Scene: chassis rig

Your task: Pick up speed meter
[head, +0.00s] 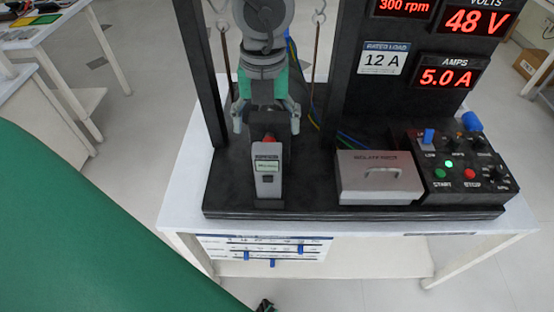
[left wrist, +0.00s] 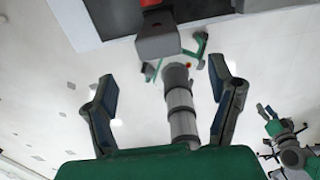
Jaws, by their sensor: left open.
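The speed meter (head: 267,178) is a slim grey handheld device with a small lit display. It stands upright at the front edge of the black rig. My left gripper (head: 267,128) is behind and above it, its grey fingers spread apart on either side of a dark block with a red part. In the left wrist view, my left gripper (left wrist: 165,95) is open and its fingers hold nothing. A grey box-shaped body with a red part, apparently the speed meter (left wrist: 158,42), lies beyond the fingertips near the top.
A grey lidded box with a handle (head: 378,178) and a control box with knobs and buttons (head: 460,190) stand to the right of the meter. A dark upright post (head: 203,75) is on the left. Cables run behind. Red displays (head: 447,77) are above.

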